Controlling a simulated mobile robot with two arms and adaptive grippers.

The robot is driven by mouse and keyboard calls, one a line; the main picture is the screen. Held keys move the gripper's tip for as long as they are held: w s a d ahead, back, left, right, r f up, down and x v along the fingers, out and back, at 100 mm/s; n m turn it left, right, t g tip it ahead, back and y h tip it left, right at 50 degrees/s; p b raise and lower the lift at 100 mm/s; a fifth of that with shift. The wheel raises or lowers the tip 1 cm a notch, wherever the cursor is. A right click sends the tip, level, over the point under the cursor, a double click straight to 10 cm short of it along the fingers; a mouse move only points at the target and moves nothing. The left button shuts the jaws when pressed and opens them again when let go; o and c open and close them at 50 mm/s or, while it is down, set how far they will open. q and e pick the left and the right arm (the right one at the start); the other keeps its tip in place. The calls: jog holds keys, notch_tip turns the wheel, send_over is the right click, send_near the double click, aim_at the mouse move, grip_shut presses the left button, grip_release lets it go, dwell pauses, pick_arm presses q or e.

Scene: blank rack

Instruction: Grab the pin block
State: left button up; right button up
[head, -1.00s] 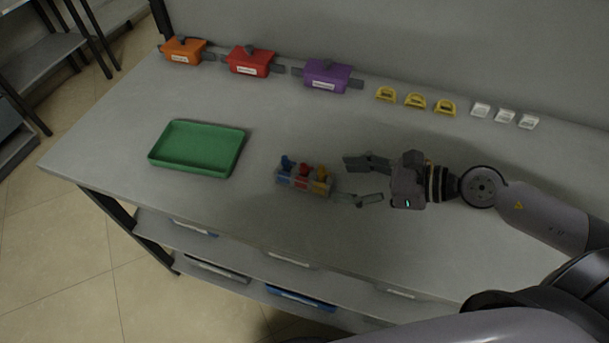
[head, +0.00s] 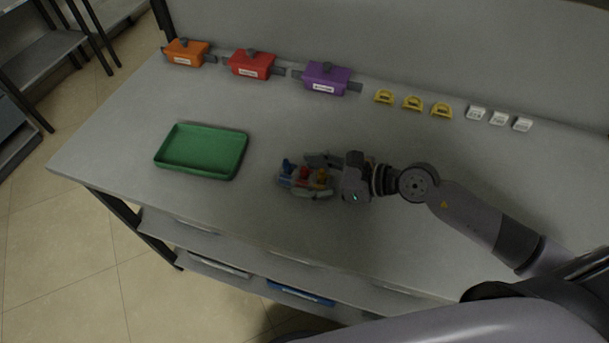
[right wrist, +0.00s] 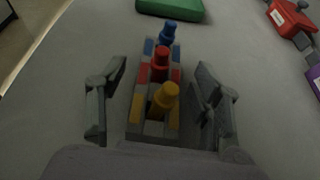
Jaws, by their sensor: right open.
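The pin block (head: 304,184) is a small grey block with blue, red and yellow sections, each with a pin of its own colour. It stands on the table to the right of the green tray. In the right wrist view the pin block (right wrist: 152,130) lies lengthwise between the fingers, yellow pin nearest, blue farthest. My right gripper (head: 314,175) is open around the block, one finger on each side. In the right wrist view the right gripper (right wrist: 160,100) shows a gap between each finger and the block. My left gripper is not in view.
A green tray (head: 203,176) lies left of the block. Orange (head: 187,54), red (head: 250,65) and purple (head: 327,79) boxes line the back edge. Yellow padlock-like pieces (head: 412,103) and white tags (head: 499,118) continue rightward. The table around the block is clear.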

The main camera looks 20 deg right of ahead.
jog(key=shift+s, duration=0.1)
jog(key=shift+c, duration=0.6)
jog(key=c, duration=1.1)
jog(key=shift+r, duration=0.1)
